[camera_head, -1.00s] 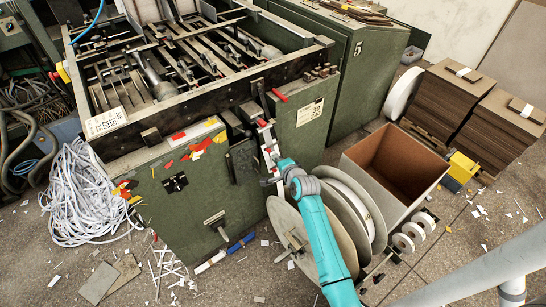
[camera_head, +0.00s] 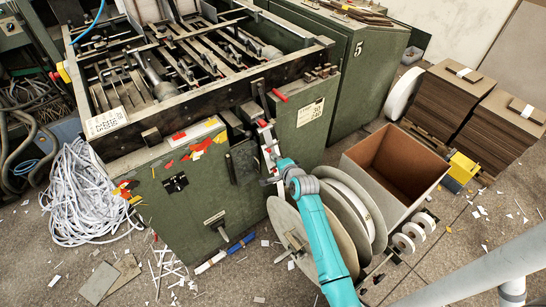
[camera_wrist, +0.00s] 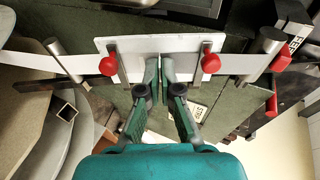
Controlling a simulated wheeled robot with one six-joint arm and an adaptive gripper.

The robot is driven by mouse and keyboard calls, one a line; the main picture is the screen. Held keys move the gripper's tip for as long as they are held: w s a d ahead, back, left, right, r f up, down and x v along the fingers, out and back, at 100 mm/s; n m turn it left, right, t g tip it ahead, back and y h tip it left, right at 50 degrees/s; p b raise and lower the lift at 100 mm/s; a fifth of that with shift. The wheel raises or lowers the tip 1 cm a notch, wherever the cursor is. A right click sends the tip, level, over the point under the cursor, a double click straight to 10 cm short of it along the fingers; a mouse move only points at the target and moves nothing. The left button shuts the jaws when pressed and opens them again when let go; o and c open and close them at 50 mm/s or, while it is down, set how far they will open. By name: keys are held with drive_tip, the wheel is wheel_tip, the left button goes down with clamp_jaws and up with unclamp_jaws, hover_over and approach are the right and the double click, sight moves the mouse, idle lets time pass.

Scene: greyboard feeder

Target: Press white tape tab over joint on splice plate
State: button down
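The splice plate (camera_wrist: 130,43) is a pale flat plate across the top middle of the wrist view. A white strip (camera_wrist: 235,65) runs left and right along it, under clamps with red knobs (camera_wrist: 108,66) (camera_wrist: 211,62). My gripper (camera_wrist: 160,62) points at the plate's lower middle, with its two green fingers nearly together and only a thin gap between them. The fingertips reach the strip's edge; I cannot tell whether they touch it. They cover part of the strip, so the joint and any tape tab cannot be made out. In the head view, the plate (camera_head: 268,146) stands just beyond my wrist.
A green machine (camera_head: 195,205) stands left of the plate. A strip reel (camera_head: 352,205) is close to my arm, with an open box (camera_head: 372,177) behind it. White strip lies tangled (camera_head: 85,195) at the far left. Cardboard stacks (camera_head: 452,105) stand at the right.

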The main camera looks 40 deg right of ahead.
idle(0.3)
drive_tip(key=c, duration=1.2)
unclamp_jaws()
drive_tip(key=shift+c, duration=0.2)
drive_tip(key=v, duration=1.2)
drive_tip(key=s+a+f+n+t, duration=0.1)
drive_tip(key=s+a+n, duration=0.3)
drive_tip(key=s+a, duration=0.5)
drive_tip(key=s+a+f+n, duration=0.2)
drive_tip(key=s+a+n, duration=0.3)
drive_tip(key=s, duration=0.7)
drive_tip(key=s+a+r+n+y, duration=0.1)
drive_tip(key=s+a+r+n, duration=0.2)
drive_tip(key=s, duration=0.6)
drive_tip(key=s+a+r+n+t+y, duration=0.1)
drive_tip(key=s+a+r+n+y, duration=0.1)
drive_tip(key=s+r+n, duration=0.5)
wheel_tip(320, 180, up, 3)
drive_tip(key=s, duration=0.2)
drive_tip(key=shift+s+a, duration=0.4)
